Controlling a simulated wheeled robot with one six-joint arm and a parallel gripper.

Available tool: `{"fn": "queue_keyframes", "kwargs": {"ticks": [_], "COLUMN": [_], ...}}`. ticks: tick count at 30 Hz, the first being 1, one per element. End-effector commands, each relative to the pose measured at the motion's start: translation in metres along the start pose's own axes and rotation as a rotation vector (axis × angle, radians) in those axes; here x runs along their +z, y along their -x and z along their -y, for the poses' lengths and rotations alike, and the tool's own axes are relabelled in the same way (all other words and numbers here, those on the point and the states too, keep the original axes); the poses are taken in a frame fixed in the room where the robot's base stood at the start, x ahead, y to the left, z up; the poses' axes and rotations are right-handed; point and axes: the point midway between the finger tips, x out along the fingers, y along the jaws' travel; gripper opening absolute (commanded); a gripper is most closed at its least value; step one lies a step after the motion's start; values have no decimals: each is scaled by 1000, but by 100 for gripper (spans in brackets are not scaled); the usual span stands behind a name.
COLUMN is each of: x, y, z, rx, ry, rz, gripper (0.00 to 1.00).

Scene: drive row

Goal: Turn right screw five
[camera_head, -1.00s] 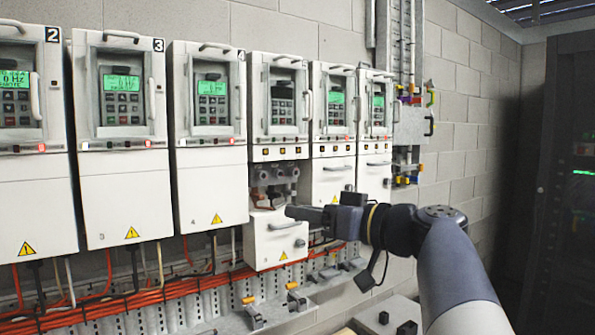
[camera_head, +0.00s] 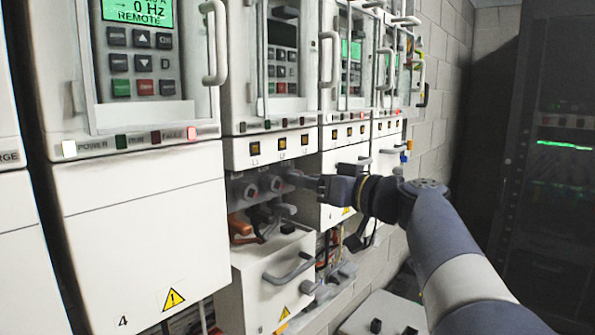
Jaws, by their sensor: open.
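Drive five is the unit with the dark display (camera_head: 282,33), just right of drive four (camera_head: 145,240). Its terminal bay below the three amber lamps (camera_head: 283,143) is uncovered. A row of grey round screw heads shows there, the left one (camera_head: 250,191) and the middle one (camera_head: 273,184) in plain view. My gripper (camera_head: 291,178) is at the right end of this row, its fingers pointing left into the bay. It is open. The fingers hide the right screw, and I cannot tell whether they touch it.
The lower white cover (camera_head: 262,262) with its grey handle stands out below the bay. Orange and grey parts (camera_head: 241,225) sit between them. More drives stand to the right, close behind my gripper. A dark cabinet (camera_head: 545,180) is at far right.

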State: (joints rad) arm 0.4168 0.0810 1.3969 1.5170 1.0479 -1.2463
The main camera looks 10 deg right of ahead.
Motion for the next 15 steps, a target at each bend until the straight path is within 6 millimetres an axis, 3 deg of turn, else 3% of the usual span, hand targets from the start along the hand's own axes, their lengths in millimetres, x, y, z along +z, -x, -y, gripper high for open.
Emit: {"fn": "queue_keyframes", "kwargs": {"ticks": [6,15], "x": [-1,0], "y": [-23,-28], "z": [0,0], "rx": [-2,1], "ry": [0,0], "rz": [0,0], "gripper": [49,49]}}
